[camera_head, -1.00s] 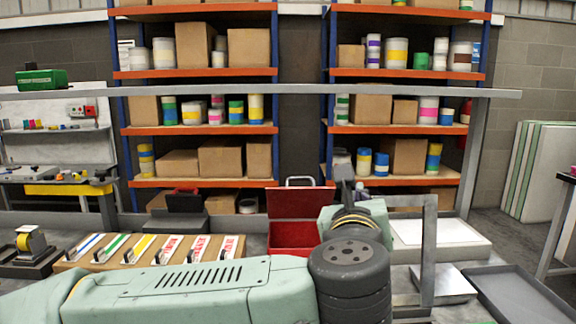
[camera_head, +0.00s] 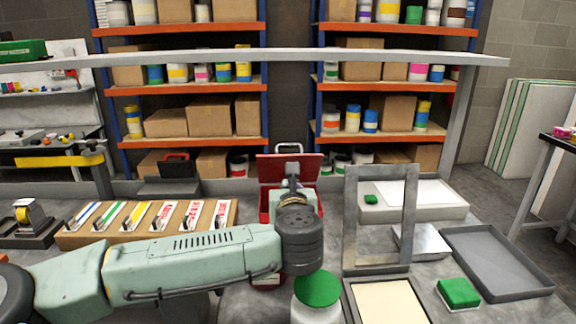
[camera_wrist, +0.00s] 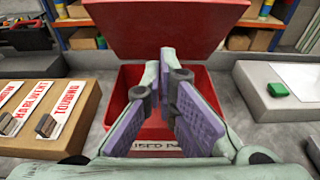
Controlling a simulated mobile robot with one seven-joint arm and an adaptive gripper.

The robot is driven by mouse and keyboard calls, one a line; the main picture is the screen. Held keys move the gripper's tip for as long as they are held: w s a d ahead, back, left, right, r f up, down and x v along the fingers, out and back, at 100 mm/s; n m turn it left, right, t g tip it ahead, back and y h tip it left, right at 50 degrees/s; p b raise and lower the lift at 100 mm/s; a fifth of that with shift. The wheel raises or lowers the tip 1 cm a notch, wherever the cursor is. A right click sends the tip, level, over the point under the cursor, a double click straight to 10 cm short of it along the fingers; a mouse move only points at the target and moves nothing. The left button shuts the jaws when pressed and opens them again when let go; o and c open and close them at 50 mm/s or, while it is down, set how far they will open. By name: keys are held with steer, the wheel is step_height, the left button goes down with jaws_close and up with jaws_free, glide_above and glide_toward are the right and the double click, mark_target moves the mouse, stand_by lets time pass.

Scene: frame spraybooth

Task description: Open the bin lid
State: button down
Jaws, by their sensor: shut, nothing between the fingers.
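The red bin (camera_head: 265,205) stands at the back of the bench, and its red lid (camera_head: 277,167) is raised and leans back from the open top. In the wrist view the lid (camera_wrist: 130,30) fills the upper middle above the open bin (camera_wrist: 128,80), whose front label is partly hidden. My gripper (camera_head: 292,167) is in front of the lid in the head view. In the wrist view my gripper (camera_wrist: 168,85) is shut and empty over the bin opening. I cannot tell whether its tips touch the lid.
A board of labelled handled tools (camera_head: 150,222) lies left of the bin. An upright grey frame (camera_head: 350,220), a white tray (camera_head: 455,208) and a dark tray (camera_head: 500,265) are to the right. A green-lidded jar (camera_head: 318,290) stands in front.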

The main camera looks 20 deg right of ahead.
steer(key=shift+w+d+r+p, duration=0.2)
steer(key=shift+w+r+p, duration=0.05)
steer(key=shift+w+r, duration=0.35)
steer(key=shift+w+d+r+p, duration=0.15)
steer(key=shift+w+r+p, duration=0.1)
steer(key=shift+w+r, duration=0.3)
steer(key=shift+w, duration=0.1)
